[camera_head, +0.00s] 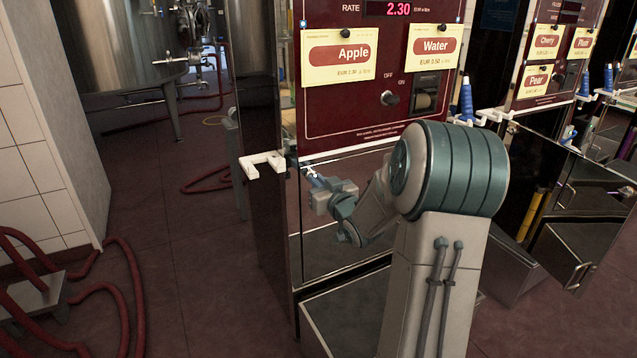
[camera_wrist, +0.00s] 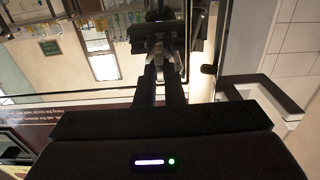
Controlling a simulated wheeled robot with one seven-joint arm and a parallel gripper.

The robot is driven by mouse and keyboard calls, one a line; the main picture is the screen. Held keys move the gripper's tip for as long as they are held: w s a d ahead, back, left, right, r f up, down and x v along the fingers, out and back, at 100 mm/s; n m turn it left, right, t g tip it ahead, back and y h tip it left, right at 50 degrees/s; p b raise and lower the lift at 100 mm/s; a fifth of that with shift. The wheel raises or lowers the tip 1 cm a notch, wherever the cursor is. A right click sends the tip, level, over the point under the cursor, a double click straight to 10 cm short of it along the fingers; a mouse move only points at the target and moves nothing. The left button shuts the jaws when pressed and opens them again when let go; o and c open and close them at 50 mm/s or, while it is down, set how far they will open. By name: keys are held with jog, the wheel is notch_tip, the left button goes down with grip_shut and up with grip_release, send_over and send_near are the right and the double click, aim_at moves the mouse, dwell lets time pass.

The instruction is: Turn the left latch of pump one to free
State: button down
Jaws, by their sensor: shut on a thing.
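Pump one (camera_head: 350,110) has a dark red front panel with Apple and Water labels. My gripper (camera_head: 311,172) is at the lower left of that panel, just under its bottom edge, with my arm reaching in from the right. In the wrist view my gripper (camera_wrist: 164,78) has its fingers closed on a small grey piece, the left latch (camera_wrist: 160,52), beneath a dark fitting. In the head view the latch is mostly hidden by the fingers and too small to make out. I cannot tell its turn position.
A white bracket (camera_head: 262,164) juts from the pump's left side, near my gripper. A dark knob (camera_head: 390,98) sits on the panel by OFF and ON. A second pump (camera_head: 545,55) stands to the right. Red hoses (camera_head: 125,290) lie on the floor at left.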

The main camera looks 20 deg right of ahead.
jog(key=shift+m+p, duration=0.3)
jog(key=shift+p, duration=0.05)
jog(key=shift+d+f+m+p, duration=0.1)
jog(key=shift+m+p, duration=3)
jog(key=shift+m, duration=1.25)
jog(key=shift+d+f+m+p, duration=0.1)
jog(key=shift+m+p, duration=3)
jog(key=shift+m, duration=1.25)
jog(key=c, duration=1.5)
grip_release()
jog(key=shift+c, duration=0.2)
jog(key=s+p, duration=0.1)
jog(key=s, duration=1.3)
jog(key=shift+d, duration=0.2)
